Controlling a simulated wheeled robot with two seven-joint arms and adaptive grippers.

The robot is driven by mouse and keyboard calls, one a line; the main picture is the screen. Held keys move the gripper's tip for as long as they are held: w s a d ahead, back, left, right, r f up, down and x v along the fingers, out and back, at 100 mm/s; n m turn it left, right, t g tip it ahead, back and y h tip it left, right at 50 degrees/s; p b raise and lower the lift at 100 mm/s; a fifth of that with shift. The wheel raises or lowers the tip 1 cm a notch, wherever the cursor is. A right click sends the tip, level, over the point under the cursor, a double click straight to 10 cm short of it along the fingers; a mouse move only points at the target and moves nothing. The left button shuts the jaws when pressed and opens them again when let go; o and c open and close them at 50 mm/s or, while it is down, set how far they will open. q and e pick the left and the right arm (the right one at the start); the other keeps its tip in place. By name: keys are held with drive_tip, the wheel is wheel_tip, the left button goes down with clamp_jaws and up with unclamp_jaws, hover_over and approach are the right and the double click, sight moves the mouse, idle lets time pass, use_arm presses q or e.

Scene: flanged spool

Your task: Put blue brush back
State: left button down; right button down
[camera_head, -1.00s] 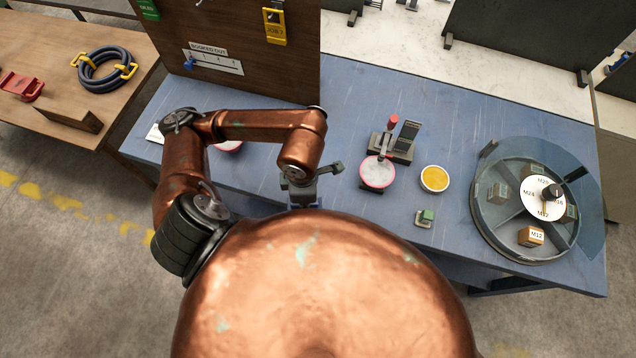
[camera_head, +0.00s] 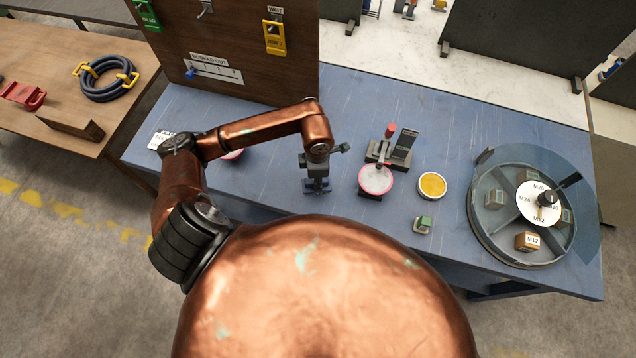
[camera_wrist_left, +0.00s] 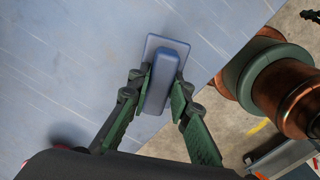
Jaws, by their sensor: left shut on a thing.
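My left gripper (camera_head: 316,186) is over the blue table (camera_head: 265,120), left of the pink-rimmed dish. In the left wrist view the gripper (camera_wrist_left: 160,92) is shut on the blue brush (camera_wrist_left: 167,50), its two green fingers on either side of the narrow raised handle. The brush's wider flat base shows beyond the fingers, over the table surface. I cannot tell whether the base touches the table. In the head view the brush is mostly hidden under the gripper. My right gripper is not in view.
A pink-rimmed dish (camera_head: 376,179), a yellow-filled dish (camera_head: 432,185), a small green block (camera_head: 423,225) and a red-knobbed stand (camera_head: 390,147) are to the right. A round turntable (camera_head: 483,225) is at far right. A wooden board (camera_head: 235,35) stands at the back. Another dish (camera_head: 232,155) is partly behind my arm.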

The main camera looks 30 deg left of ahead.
use_arm(q)
drive_tip(key=shift+w+f, duration=0.2)
drive_tip(key=shift+f, duration=0.15)
wheel_tip(320, 180, down, 3)
drive_tip(key=shift+r+p, duration=0.1)
drive_tip(key=shift+p, duration=0.45)
drive_tip(key=shift+f+b, duration=0.25)
drive_tip(key=shift+b, duration=0.05)
drive_tip(key=c, duration=1.8)
unclamp_jaws()
drive_tip(key=shift+r, duration=0.1)
drive_tip(key=shift+o, duration=0.2)
drive_tip(key=shift+r, duration=0.1)
